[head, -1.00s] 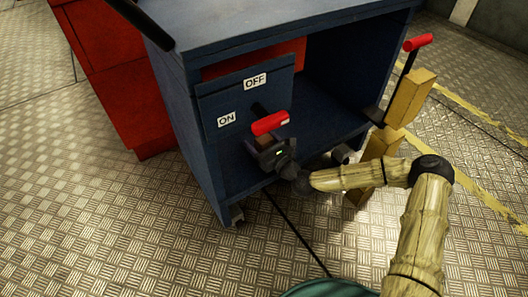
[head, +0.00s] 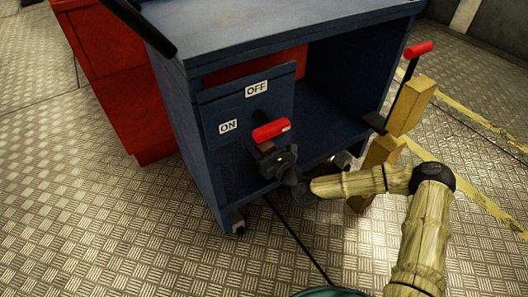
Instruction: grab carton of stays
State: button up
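No carton of stays can be made out in the head view. My gripper (head: 272,154) is a dark shape at the end of my wooden-looking arm, in front of the blue cabinet (head: 205,150). It is just below the red handle (head: 271,130) of a lever on the cabinet's front panel. I cannot tell whether it touches the lever. Its fingers are dark and small, so whether they are open or shut is unclear.
The panel (head: 240,105) has ON and OFF labels. The cabinet's open compartment (head: 325,110) is right of it. A second red-handled lever (head: 418,50) stands by a yellow wooden post (head: 411,106). A red cabinet (head: 120,90) is behind left. Metal floor (head: 90,225) is clear at front left.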

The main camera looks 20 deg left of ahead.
jog(key=shift+r, duration=0.15)
jog(key=shift+w+d+r+p, duration=0.15)
jog(key=shift+r+p, duration=0.3)
jog(key=shift+p, duration=0.5)
notch_tip(320, 180, up, 6)
jog(key=p, duration=0.5)
jog(key=shift+r, duration=0.25)
jog(key=w+d+p, duration=0.2)
jog(key=w+d, duration=1)
jog(key=w, duration=0.3)
jog(key=shift+d+f, duration=0.35)
